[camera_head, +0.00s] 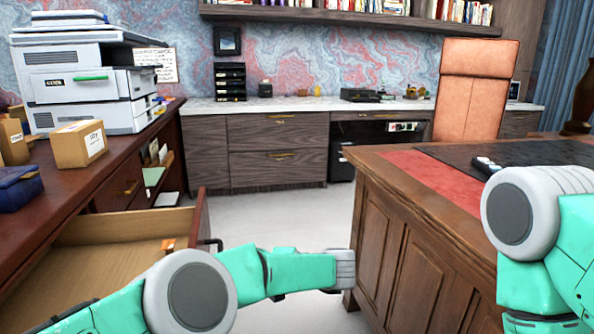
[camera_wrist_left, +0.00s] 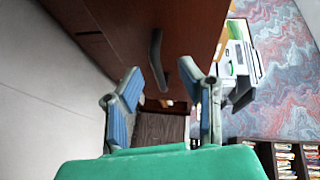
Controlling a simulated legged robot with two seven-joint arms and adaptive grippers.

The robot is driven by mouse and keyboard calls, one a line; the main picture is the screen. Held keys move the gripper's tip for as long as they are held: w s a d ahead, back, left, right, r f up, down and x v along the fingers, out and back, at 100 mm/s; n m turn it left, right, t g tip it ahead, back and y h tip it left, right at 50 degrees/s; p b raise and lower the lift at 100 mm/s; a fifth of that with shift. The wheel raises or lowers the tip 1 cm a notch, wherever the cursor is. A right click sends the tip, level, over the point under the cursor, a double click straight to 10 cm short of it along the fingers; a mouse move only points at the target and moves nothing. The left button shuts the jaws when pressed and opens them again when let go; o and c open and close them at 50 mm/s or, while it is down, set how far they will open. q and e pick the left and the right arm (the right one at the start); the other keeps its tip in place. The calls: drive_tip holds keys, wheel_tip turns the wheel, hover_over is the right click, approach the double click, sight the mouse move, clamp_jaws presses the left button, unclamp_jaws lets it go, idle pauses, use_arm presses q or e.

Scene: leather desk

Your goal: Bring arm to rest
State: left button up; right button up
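My left arm (camera_head: 265,272) enters from the lower left in the head view and reaches right, in front of the open drawer (camera_head: 115,228). Its gripper is not clearly seen there. In the left wrist view my left gripper (camera_wrist_left: 160,80) is open, with its two blue-padded fingers apart and nothing between them. A dark handle (camera_wrist_left: 156,60) on a red-brown front shows beyond the fingertips; I cannot tell any contact. My right arm (camera_head: 545,240) is bent at the right edge of the head view, beside the desk. Its gripper is out of view.
The wooden drawer stands open at lower left, with a small orange item (camera_head: 168,244) inside. A printer (camera_head: 85,75) and a cardboard box (camera_head: 80,143) stand on the left cabinet. The leather-topped desk (camera_head: 400,225) is at right. Grey floor (camera_head: 275,215) is clear between them.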

use_arm(q)
drive_tip(key=w+d+f+m+t+h, duration=0.1)
drive_tip(key=w+d+f+m+t, duration=0.1)
drive_tip(key=w+d+f+t, duration=0.3)
drive_tip(key=s+a+f+m+t+h, duration=0.35)
drive_tip(key=a+f+t+h, duration=0.2)
drive_tip(key=f+h, duration=0.3)
drive_tip(key=s+a+f+n+g+h, duration=0.1)
drive_tip(key=s+a+f+g+h, duration=0.3)
drive_tip(key=s, duration=0.6)
drive_tip(key=s+a+f+n+g+h, duration=0.1)
drive_tip(key=s+a+f+g+h, duration=0.1)
drive_tip(key=s+f, duration=0.6)
drive_tip(key=s+a+r+n+g, duration=0.15)
drive_tip(key=s+a+g, duration=0.25)
drive_tip(key=s, duration=0.7)
drive_tip(key=s+a+r+n+g, duration=0.1)
drive_tip(key=s+a+n+g, duration=0.2)
drive_tip(key=s, duration=0.9)
wheel_tip(320, 180, up, 15)
drive_tip(key=a+p, duration=0.1)
drive_tip(key=p, duration=1.3)
drive_tip(key=shift+s+f+m, duration=0.15)
drive_tip(key=shift+s+m, duration=0.15)
drive_tip(key=shift+s, duration=0.1)
use_arm(e)
wheel_tip(320, 180, up, 14)
drive_tip(key=shift+w+d+f, duration=0.15)
drive_tip(key=shift+w+d, duration=0.15)
drive_tip(key=shift+d, duration=0.1)
